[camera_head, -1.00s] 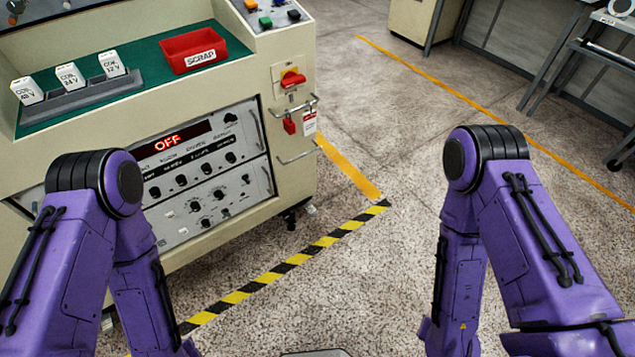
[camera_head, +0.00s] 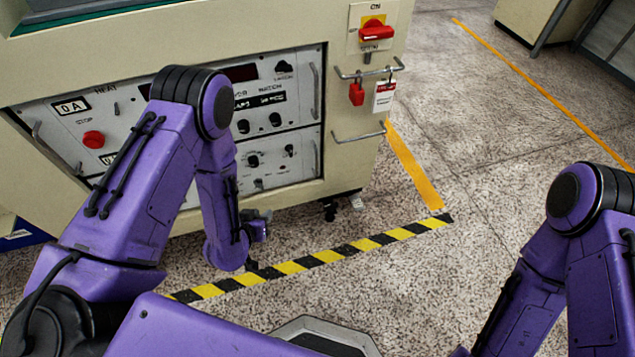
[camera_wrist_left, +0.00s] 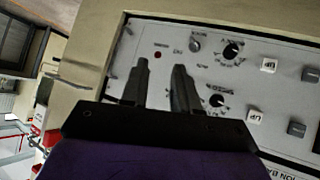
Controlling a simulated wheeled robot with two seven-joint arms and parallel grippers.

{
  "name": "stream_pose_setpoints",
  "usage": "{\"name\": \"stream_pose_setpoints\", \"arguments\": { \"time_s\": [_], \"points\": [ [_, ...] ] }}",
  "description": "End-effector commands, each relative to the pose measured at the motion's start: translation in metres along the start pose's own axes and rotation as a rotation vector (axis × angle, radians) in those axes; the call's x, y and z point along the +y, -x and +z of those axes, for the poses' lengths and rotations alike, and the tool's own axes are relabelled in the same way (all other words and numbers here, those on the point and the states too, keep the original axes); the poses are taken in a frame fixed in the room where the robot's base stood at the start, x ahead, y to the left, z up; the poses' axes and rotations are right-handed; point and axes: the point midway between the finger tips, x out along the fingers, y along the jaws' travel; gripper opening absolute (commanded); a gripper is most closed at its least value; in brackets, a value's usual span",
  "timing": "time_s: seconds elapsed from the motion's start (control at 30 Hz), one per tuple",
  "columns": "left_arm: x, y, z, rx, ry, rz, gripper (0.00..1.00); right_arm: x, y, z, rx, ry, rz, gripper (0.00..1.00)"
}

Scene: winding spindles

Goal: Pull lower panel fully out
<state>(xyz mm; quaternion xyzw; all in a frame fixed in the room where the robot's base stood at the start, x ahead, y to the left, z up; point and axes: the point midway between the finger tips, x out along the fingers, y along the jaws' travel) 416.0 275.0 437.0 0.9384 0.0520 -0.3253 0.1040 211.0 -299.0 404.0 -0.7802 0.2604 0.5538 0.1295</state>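The lower panel (camera_head: 272,165) is a pale grey unit with black knobs, seated in the cream cabinet below the upper panel (camera_head: 290,72). It looks flush with the front. Its left part is hidden behind my left arm. A handle (camera_head: 315,156) stands at its right end. My left gripper (camera_head: 259,228) is low in front of the cabinet, near the floor stripe in the picture. In the left wrist view its two fingers (camera_wrist_left: 161,85) are apart with nothing visible between them, in front of a panel face (camera_wrist_left: 262,88) with knobs and buttons. My right gripper is out of view.
The cabinet side carries a red switch (camera_head: 375,33), a rail with a red padlock (camera_head: 356,93) and white tag (camera_head: 385,96), and a lower bar (camera_head: 358,136). Black-yellow tape (camera_head: 330,256) crosses the floor. Floor to the right is clear.

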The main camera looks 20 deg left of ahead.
Motion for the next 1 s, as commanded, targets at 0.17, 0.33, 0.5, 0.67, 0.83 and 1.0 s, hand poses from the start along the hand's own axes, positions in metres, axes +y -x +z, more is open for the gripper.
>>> {"name": "stream_pose_setpoints", "arguments": {
  "time_s": [0.17,0.33,0.5,0.67,0.83,1.0],
  "points": [
    [0.022,-0.12,-0.001,0.298,-0.148,0.231,0.3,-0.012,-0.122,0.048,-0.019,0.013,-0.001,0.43],
    [0.044,-0.164,-0.024,0.516,-0.272,0.395,0.3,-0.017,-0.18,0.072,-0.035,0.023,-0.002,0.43],
    [0.055,-0.174,-0.039,0.615,-0.334,0.47,0.3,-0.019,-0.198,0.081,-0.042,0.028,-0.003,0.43],
    [0.066,-0.183,-0.05,0.629,-0.345,0.483,0.3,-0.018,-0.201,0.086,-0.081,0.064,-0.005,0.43],
    [0.085,-0.211,-0.067,0.628,-0.343,0.481,0.3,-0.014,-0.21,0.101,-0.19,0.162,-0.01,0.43],
    [0.102,-0.235,-0.082,0.626,-0.342,0.48,0.3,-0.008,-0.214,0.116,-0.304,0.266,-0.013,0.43]
  ]
}}
